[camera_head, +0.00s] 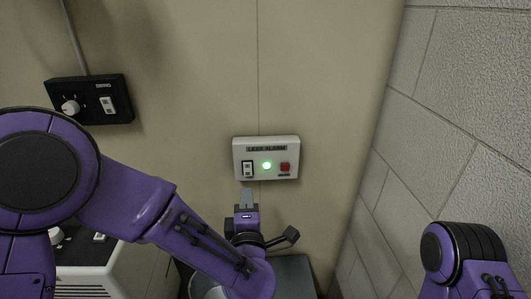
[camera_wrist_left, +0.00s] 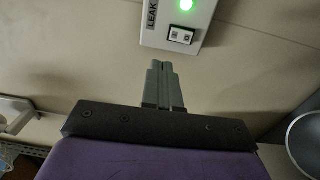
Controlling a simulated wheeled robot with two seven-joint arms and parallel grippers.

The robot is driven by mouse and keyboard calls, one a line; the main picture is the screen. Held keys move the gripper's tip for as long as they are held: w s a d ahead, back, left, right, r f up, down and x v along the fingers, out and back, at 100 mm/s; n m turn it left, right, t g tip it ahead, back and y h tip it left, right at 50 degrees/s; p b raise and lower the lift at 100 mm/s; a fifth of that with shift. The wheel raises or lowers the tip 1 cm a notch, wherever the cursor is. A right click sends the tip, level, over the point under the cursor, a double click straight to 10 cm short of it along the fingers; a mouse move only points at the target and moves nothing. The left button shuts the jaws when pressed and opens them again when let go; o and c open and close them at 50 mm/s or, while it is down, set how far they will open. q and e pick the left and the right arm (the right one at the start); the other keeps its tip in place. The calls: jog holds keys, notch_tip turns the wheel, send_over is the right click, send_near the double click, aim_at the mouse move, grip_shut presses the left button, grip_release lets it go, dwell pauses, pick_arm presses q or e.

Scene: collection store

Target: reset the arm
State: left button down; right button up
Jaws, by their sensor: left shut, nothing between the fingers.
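My left gripper (camera_head: 246,195) is in front of the beige wall, just below a white leak alarm panel (camera_head: 292,145). Its two grey fingers are together and empty, as the left wrist view (camera_wrist_left: 162,78) also shows. The panel has a rocker switch (camera_head: 247,169) at left, a lit green lamp (camera_head: 266,166) in the middle and a red button (camera_head: 285,167) at right. In the left wrist view the rocker switch (camera_wrist_left: 181,36) lies beyond the fingertips, with a gap. My right arm shows at the lower right, but its gripper is out of view.
A black control box (camera_head: 90,100) with a knob and a switch is on the wall at upper left. A white appliance (camera_head: 90,275) stands at lower left, partly behind my left arm. A grey block wall (camera_head: 470,100) closes the right side. A round metal vessel (camera_wrist_left: 306,140) is at right in the wrist view.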

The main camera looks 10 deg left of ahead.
pick_arm(q)
jog(key=s+a+f+m+g+h, duration=0.1)
jog(key=s+a+f+m+g, duration=0.25)
jog(key=f, duration=0.45)
jog(key=s+a+f+m+g, duration=0.2)
jog(key=s+a+f+m, duration=0.15)
jog(key=f, duration=0.55)
jog(key=s+a+f+m+g+h, duration=0.1)
jog(key=s+a+f+m+g, duration=0.2)
jog(key=f+m, duration=0.35)
jog(key=s+a+f+g+y, duration=0.1)
jog(key=s+a+f+g, duration=0.2)
jog(key=s, duration=0.7)
jog(key=s+a+f+g+y, duration=0.1)
jog(key=s+a+f+g, duration=0.2)
jog(key=s+a+f, duration=0.4)
jog(key=s+f, duration=0.3)
jog(key=s, duration=0.1)
jog(key=shift+a+f, duration=0.15)
jog(key=shift+a, duration=0.15)
jog(key=shift+s+g, duration=0.15)
jog(key=shift+g, duration=0.1)
